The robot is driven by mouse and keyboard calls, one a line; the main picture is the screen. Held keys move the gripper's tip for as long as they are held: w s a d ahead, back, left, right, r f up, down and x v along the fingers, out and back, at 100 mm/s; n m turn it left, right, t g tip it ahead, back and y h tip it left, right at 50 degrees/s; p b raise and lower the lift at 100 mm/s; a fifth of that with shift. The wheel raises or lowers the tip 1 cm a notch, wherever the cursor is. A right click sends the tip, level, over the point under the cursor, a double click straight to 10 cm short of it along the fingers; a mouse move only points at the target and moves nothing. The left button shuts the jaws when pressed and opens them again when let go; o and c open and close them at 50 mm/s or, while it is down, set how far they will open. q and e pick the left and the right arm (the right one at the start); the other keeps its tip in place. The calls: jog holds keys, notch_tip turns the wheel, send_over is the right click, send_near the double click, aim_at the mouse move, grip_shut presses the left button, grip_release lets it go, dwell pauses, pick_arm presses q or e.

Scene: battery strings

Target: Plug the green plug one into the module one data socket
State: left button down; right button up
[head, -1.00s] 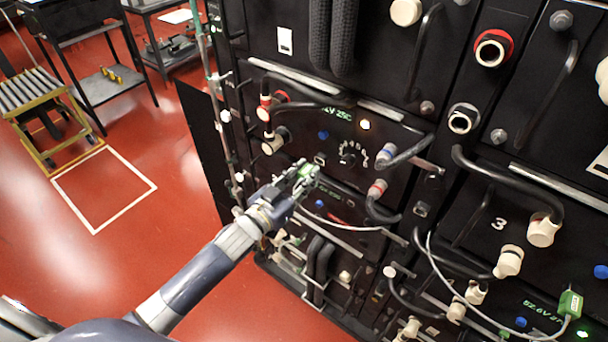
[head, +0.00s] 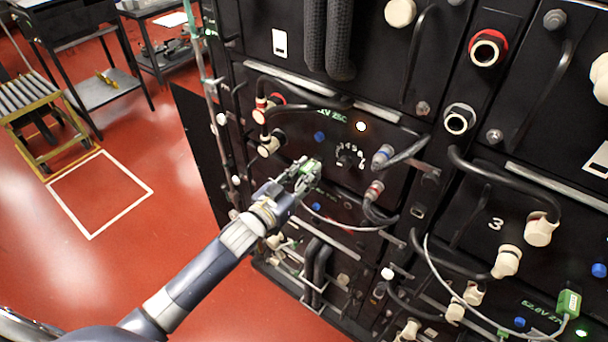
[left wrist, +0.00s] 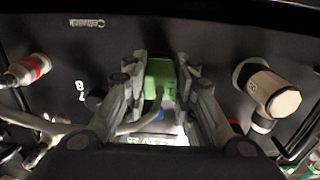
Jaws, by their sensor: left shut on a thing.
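My left gripper (head: 303,170) is shut on a green plug (head: 313,167), close in front of a black module panel (head: 385,138) with a numbered dial (head: 349,156). In the left wrist view the gripper (left wrist: 161,88) has its fingers on both sides of the green plug (left wrist: 160,72), and a thin grey cable leaves the plug. The plug covers the spot just left of the dial, where a small socket shows in the older head frame. I cannot tell whether the plug touches or enters it. My right gripper is not in view.
Another green plug (head: 569,303) with a white cable is at far right. Open red floor (head: 150,250) lies at left.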

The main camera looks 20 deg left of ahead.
pick_arm(q)
jog(key=shift+w+d+r, duration=0.1)
jog(key=shift+w+d, duration=0.05)
jog(key=shift+w, duration=0.25)
jog(key=c, duration=1.3)
grip_release()
jog(key=shift+o, duration=0.3)
jog(key=shift+w+d, duration=0.1)
jog(key=shift+w, duration=0.1)
jog(key=shift+s, duration=0.1)
jog(key=v, duration=1.2)
